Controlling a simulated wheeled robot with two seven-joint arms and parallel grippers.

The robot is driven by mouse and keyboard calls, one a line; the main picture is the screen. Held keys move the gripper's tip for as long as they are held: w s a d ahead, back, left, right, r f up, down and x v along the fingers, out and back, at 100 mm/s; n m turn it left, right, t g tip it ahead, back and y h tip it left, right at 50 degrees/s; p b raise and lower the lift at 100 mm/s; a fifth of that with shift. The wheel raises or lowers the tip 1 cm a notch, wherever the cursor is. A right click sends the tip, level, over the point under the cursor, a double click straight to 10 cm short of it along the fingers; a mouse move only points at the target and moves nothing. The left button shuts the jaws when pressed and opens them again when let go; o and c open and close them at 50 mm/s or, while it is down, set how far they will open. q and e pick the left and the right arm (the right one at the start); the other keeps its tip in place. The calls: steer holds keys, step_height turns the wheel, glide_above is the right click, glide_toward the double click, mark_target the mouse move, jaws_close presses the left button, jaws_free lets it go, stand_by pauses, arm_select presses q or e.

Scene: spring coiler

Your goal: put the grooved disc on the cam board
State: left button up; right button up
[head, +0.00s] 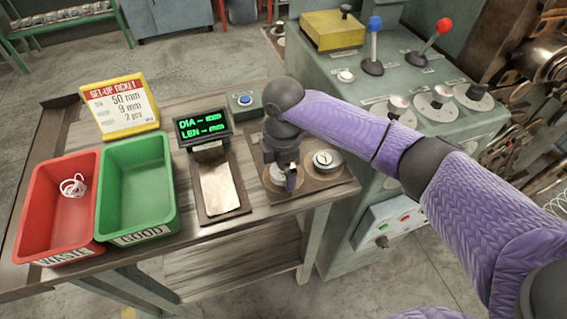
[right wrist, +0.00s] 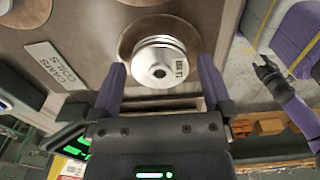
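The silver grooved disc (right wrist: 160,60) is between the fingertips of my right gripper (right wrist: 161,64) in the right wrist view, over a round brown patch. In the head view my right gripper (head: 286,182) points down over the brown cam board (head: 305,185), and the disc (head: 280,176) is partly hidden under it. The purple fingers are apart at its two sides; whether they press on it or it rests on the board is unclear. A second silver disc (head: 327,160) lies at the board's right. My left gripper (right wrist: 267,73) shows small and dark in the right wrist view.
Left of the board stand a green-lettered display (head: 203,124), a green GOOD bin (head: 137,190) and a red WASTE bin (head: 55,205) with a white coil in it. A set-up ticket (head: 120,105) stands behind them. The lever machine (head: 400,80) borders the bench on the right.

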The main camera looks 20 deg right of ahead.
steer(key=shift+r, duration=0.1)
step_height(320, 180, up, 12)
steer(key=p, duration=0.3)
steer(key=shift+p, duration=0.35)
